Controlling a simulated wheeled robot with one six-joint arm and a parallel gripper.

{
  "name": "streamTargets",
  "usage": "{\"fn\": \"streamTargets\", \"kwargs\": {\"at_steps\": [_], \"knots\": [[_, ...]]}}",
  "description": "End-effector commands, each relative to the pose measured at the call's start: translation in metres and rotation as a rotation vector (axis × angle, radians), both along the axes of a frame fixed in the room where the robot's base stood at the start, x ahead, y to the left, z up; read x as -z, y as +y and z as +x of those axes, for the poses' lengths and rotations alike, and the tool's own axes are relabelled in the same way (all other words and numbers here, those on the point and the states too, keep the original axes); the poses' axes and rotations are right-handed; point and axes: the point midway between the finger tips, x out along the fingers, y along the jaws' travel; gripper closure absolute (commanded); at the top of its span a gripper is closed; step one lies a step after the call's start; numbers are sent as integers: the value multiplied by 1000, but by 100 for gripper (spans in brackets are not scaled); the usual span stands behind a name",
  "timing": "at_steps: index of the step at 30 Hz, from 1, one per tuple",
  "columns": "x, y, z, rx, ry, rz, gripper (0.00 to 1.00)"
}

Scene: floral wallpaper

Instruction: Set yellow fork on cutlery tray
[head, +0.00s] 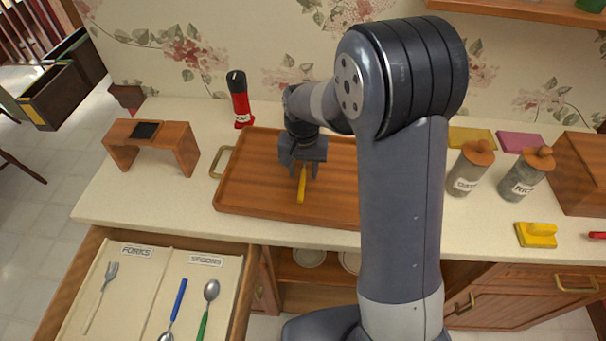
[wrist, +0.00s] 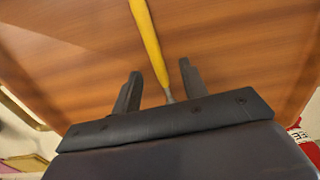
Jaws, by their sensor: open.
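The yellow fork shows as a yellow handle (head: 301,189) on the brown wooden tray (head: 250,187), below my gripper (head: 304,169). In the wrist view the yellow handle (wrist: 150,42) runs up from between the fingers, and its grey metal neck lies between them; its head is hidden by my gripper. My gripper (wrist: 158,88) is open, with a finger on each side of the fork and gaps to both. An open drawer (head: 98,258) at the lower left has compartments labelled FORKS and SPOONS. A grey fork (head: 102,293) lies in the forks compartment.
The spoons compartment holds a blue-handled piece (head: 177,302) and a green-handled spoon (head: 207,305). A red and black bottle (head: 240,101) stands behind the tray's left end, and a wooden stand (head: 150,146) left of it. Two canisters (head: 471,168) stand at the right.

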Motion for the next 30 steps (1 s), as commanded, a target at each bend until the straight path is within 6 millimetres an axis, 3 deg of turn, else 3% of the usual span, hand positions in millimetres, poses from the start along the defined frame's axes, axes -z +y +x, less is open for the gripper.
{"fn": "streamTargets", "kwargs": {"at_steps": [9, 24, 30], "knots": [[8, 0, 0, 0, -1, 0, 59], [7, 0, 0, 0, 0, 0, 99], [7, 0, 0, 0, -1, 0, 100]]}}
